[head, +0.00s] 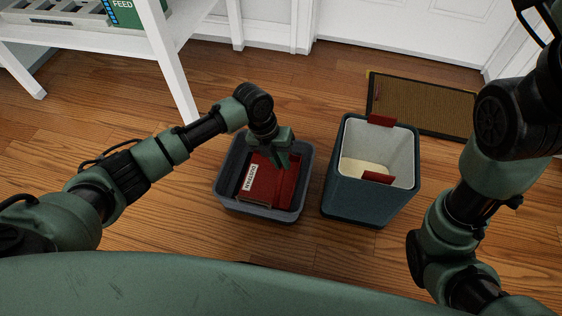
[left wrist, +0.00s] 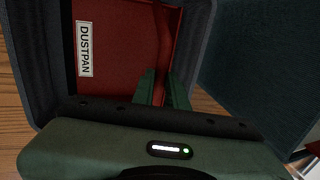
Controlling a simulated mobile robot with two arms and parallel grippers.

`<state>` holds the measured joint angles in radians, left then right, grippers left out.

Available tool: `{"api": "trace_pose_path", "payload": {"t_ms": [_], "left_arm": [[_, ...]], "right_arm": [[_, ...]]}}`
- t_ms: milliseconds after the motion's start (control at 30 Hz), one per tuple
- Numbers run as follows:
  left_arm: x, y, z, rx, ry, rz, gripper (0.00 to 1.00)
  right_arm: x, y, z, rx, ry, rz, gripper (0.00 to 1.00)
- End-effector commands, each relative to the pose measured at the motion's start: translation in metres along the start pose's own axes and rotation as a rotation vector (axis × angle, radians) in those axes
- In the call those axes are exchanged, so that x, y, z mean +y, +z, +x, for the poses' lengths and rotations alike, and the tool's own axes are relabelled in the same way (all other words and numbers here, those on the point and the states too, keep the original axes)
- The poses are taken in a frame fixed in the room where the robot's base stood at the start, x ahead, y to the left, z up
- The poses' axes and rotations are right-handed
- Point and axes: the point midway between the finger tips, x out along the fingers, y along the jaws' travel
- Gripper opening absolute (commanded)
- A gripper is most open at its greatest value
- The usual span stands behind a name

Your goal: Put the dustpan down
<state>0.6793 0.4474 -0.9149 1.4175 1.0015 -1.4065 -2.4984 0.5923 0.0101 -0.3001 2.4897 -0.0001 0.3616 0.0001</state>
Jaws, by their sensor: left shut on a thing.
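The red dustpan (head: 262,182), with a white label reading DUSTPAN, lies inside the grey open bin (head: 222,188) on the floor. It also shows in the left wrist view (left wrist: 115,45), within the bin's walls (left wrist: 35,60). My left gripper (head: 281,158) reaches down over the bin and is shut on the dustpan; in the left wrist view its fingers (left wrist: 162,88) close on a raised red edge. Whether the dustpan rests on the bin's bottom is hidden. My right arm stands at the right of the head view, and its gripper is out of the picture.
A taller teal bin (head: 360,205) with a pale inside and red pieces stands just right of the grey bin. A brown doormat (head: 425,105) lies by the white door. A white shelf (head: 172,60) stands at upper left. Wood floor is open at left.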

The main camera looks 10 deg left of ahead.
Motion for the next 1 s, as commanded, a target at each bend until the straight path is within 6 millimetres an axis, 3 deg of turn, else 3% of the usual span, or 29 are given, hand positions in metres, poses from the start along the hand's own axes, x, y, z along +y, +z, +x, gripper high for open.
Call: {"api": "trace_pose_path", "payload": {"t_ms": [167,200,267,667,1000], "left_arm": [[0.0,0.0,0.001,0.0,0.0,0.0,0.0],[0.001,0.0,0.002,0.0,0.0,0.0,0.19],[0.0,0.0,0.001,0.0,0.0,0.0,0.36],[0.0,0.0,-0.005,0.0,0.001,0.0,0.36],[-0.002,0.001,-0.07,-0.002,0.002,0.001,0.36]], "right_arm": [[0.0,0.0,0.0,0.0,0.0,0.0,0.67],[0.0,0.0,0.0,0.001,0.0,0.0,0.67],[0.0,0.0,0.0,0.001,-0.001,0.0,0.67],[0.0,0.0,0.004,0.004,-0.001,0.0,0.67],[0.011,0.032,-0.015,-0.116,0.042,0.015,0.67]]}}
